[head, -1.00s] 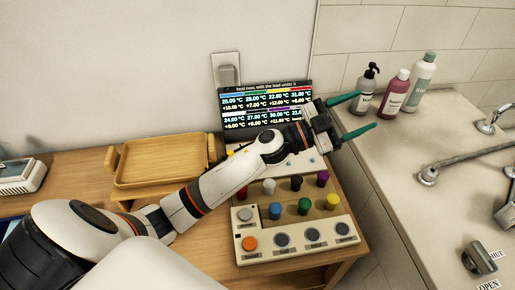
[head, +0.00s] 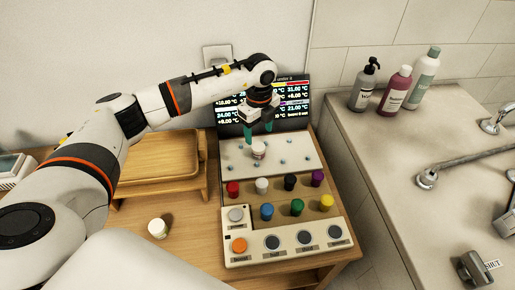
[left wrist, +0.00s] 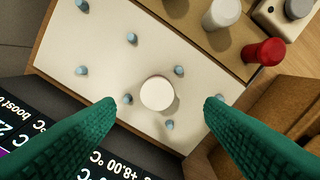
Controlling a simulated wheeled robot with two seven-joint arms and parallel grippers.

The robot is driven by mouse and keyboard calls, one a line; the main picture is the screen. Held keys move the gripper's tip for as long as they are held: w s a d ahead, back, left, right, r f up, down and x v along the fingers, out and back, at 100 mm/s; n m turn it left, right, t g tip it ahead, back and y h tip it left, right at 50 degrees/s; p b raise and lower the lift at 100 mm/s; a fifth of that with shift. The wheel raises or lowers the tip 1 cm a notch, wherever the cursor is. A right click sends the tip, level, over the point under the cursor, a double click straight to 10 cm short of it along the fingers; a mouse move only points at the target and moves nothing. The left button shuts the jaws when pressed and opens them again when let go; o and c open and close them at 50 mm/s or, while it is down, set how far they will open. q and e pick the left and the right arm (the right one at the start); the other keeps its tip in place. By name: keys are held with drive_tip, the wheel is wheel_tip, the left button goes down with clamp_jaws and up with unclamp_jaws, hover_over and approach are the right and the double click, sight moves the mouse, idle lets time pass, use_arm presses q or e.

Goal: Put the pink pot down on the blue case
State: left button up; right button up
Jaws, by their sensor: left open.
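I see no pink pot and no blue case in these views. A small white round pot (head: 259,151) stands on the white pegged panel (head: 292,146); its pale round top (left wrist: 158,93) shows in the left wrist view. My left gripper (head: 258,131) is open above and just behind this pot. In the left wrist view its green fingers (left wrist: 161,104) are spread wide, with clear gaps to either side of the pot, and nothing is between them in a grip. My right gripper is out of view.
Small blue pegs dot the panel around the pot. Coloured knobs (head: 297,207) and a button box (head: 289,242) stand in front; a display (head: 296,103) stands behind. A wooden tray (head: 157,160) and another white pot (head: 158,228) are at left. Bottles (head: 395,90) stand at right.

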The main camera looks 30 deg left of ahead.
sight(259, 147)
use_arm(q)
wheel_tip(259, 147, down, 3)
drive_tip(key=f+p, duration=0.1)
drive_tip(key=f, duration=0.3)
drive_tip(key=shift+w+f, duration=0.1)
drive_tip(key=shift+w, duration=0.1)
drive_tip(key=shift+a+f, duration=0.1)
drive_tip(key=shift+f, duration=0.45)
drive_tip(key=c, duration=1.1)
drive_tip(key=shift+c, duration=0.2)
drive_tip(key=shift+r, duration=0.15)
